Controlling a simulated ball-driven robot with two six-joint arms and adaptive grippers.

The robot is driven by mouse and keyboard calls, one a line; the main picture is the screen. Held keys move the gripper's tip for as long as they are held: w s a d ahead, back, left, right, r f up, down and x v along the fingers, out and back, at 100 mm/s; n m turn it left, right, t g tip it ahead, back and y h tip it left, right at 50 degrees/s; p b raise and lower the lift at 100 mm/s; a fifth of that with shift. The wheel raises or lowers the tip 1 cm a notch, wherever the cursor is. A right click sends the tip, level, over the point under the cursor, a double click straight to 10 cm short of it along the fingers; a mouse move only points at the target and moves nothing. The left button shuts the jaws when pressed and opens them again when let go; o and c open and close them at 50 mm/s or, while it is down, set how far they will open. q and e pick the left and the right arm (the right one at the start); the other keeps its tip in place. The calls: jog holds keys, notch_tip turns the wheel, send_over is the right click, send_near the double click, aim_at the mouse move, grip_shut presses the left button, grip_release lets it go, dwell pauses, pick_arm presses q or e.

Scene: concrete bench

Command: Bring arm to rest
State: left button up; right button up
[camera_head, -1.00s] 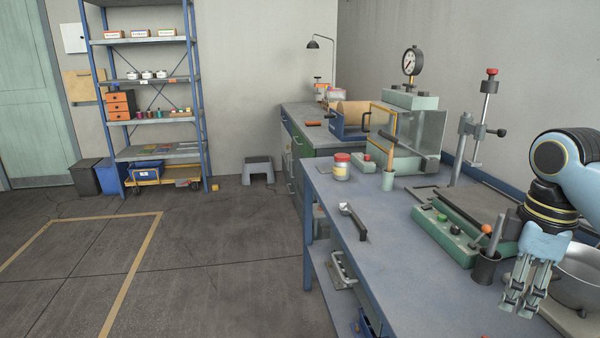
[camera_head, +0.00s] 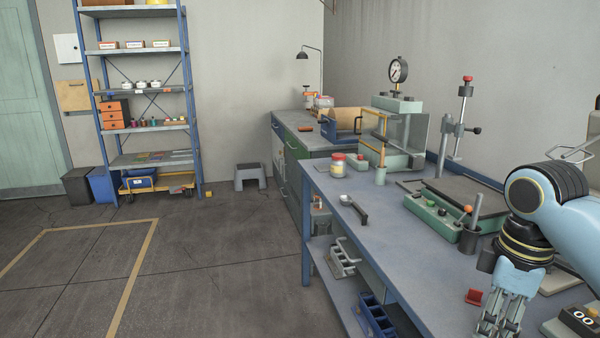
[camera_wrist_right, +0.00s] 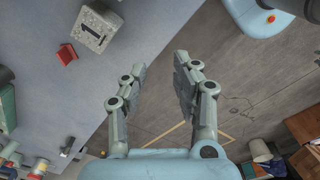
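My right arm comes in from the right in the head view, light blue with black joints. Its gripper (camera_head: 497,322) hangs fingers down by the bench's front edge at the bottom of the picture, partly cut off. In the right wrist view the gripper (camera_wrist_right: 160,78) has its two fingers spread apart, with nothing between them. Beyond them are the bench edge and the dark floor. My left gripper is not in view.
The blue-grey workbench (camera_head: 400,235) bears a lidded jar (camera_head: 338,168), a green fixture (camera_head: 432,217) and a small red object (camera_head: 474,297). A grey block marked 1 (camera_wrist_right: 97,27) lies near the red object (camera_wrist_right: 67,53). Open floor (camera_head: 220,270) is at left.

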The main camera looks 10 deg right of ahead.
jog(key=s+a+m+t, duration=0.2)
jog(key=s+a+m, duration=0.2)
jog(key=s, duration=0.5)
jog(key=s+a+m+t, duration=0.1)
jog(key=s+a+m, duration=0.3)
jog(key=s, duration=0.4)
notch_tip(320, 180, down, 31)
jog(key=s+d+g+b, duration=0.1)
jog(key=s+d+b, duration=0.1)
jog(key=d+b, duration=0.1)
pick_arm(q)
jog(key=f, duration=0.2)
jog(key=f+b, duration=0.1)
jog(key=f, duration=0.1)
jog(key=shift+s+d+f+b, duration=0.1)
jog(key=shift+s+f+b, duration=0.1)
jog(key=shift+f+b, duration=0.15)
pick_arm(e)
jog(key=s+f+g, duration=0.1)
jog(key=s+f, duration=1.5)
jog(key=s, duration=0.2)
jog(key=shift+d+f+m+h, duration=0.3)
jog(key=shift+d+f, duration=0.05)
jog(key=shift+d, duration=0.05)
jog(key=shift+s+g, duration=0.2)
jog(key=shift+g, duration=0.1)
